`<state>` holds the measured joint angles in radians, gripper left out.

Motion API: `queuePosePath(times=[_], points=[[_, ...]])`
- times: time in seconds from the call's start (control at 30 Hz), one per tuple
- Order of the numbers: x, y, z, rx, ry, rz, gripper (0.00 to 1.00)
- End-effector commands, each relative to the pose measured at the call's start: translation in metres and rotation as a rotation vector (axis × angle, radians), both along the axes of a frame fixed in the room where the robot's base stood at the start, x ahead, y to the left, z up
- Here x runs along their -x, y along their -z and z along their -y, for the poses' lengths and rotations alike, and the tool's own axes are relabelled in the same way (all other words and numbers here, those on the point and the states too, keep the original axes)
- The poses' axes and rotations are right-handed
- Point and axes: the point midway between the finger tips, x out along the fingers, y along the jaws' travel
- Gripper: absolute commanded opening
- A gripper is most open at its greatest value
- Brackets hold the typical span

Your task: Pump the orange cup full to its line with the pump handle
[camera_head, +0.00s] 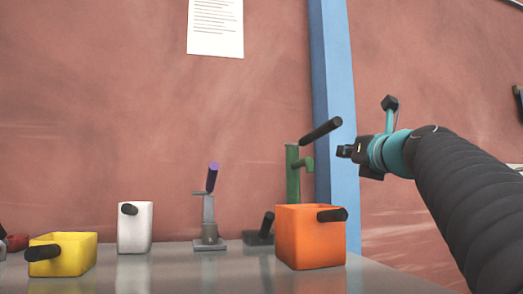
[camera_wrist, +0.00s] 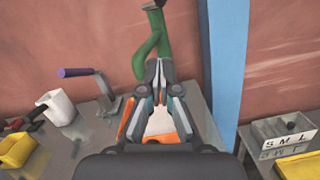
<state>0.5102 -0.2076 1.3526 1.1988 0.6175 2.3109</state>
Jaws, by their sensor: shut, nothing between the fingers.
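The orange cup (camera_head: 310,237), with a black handle (camera_head: 332,215), stands upright on the table in front of the green pump (camera_head: 293,175). The pump's black handle (camera_head: 321,131) slants up to the right. My gripper (camera_head: 345,151) is shut and empty, just right of and below the handle's tip in the head view. In the wrist view, my gripper (camera_wrist: 157,75) lies in front of the green pump (camera_wrist: 153,45). The orange cup (camera_wrist: 165,138) is mostly hidden behind my fingers there; a pale area shows between them. The fill line and level cannot be made out.
A grey stand with a purple lever (camera_head: 212,178), a white cup (camera_head: 135,228) and a yellow cup (camera_head: 62,254) stand to the left. A blue post (camera_head: 338,100) rises behind. A grey bin marked S M L (camera_wrist: 284,138) is at the right.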

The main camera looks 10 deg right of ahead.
Motion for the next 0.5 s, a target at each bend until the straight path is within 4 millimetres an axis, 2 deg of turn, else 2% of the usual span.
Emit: queuePosePath(times=[0.03,0.37,0.4,0.5], points=[[-0.011,-0.001,-0.001,0.001,-0.003,-0.002,0.00],[-0.071,-0.011,-0.005,0.002,-0.002,-0.001,0.00],[-0.070,-0.022,-0.003,0.003,0.000,0.003,0.00],[-0.070,-0.035,0.000,0.004,0.002,0.001,0.00]])
